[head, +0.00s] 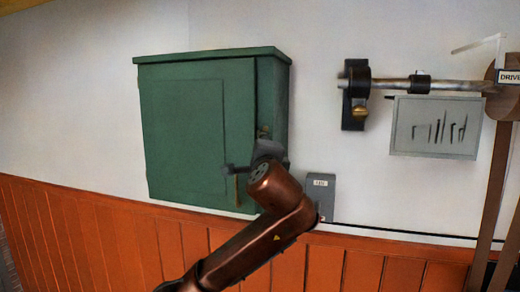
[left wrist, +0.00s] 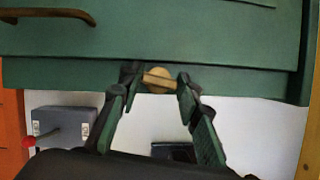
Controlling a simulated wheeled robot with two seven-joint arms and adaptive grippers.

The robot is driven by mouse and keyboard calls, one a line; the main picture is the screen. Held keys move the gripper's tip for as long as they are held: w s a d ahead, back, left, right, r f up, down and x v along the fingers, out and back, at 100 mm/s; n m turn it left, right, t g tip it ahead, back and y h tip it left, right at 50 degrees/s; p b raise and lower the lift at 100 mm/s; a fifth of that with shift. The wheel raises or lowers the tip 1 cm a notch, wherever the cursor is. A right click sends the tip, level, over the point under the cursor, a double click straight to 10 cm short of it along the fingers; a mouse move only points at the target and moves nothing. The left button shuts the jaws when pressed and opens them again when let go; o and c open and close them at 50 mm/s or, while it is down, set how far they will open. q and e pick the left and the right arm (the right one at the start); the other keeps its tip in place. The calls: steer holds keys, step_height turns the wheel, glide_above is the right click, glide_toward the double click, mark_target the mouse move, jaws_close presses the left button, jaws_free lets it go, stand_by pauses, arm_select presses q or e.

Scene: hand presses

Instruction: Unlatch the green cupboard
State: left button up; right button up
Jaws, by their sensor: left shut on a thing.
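The green cupboard (head: 185,135) hangs on the white wall, its door shut as far as I can see. A small brass latch (head: 264,132) sits on its right side; in the left wrist view the latch (left wrist: 158,80) shows as a round plate with a bar at the cupboard's edge. My left gripper (head: 268,148) is at that side. In the left wrist view its fingers (left wrist: 158,76) are on either side of the latch bar, shut on it. A curved handle (left wrist: 48,14) is on the door, clear of the fingers. My right gripper is out of view.
A grey labelled box (head: 320,195) is on the wall just right of my left arm; its red-knobbed lever (left wrist: 29,141) shows in the wrist view. A metal shaft (head: 390,84) and a grey framed panel (head: 435,127) are further right. Orange panelling (head: 110,235) runs below.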

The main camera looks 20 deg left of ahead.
arm_select(q)
steer(key=shift+n+g, duration=0.4)
steer(key=shift+n, duration=0.6)
steer(key=o, duration=1.2)
steer(key=shift+a, duration=0.1)
steer(key=shift+c, duration=0.2)
steer(key=v, duration=1.2)
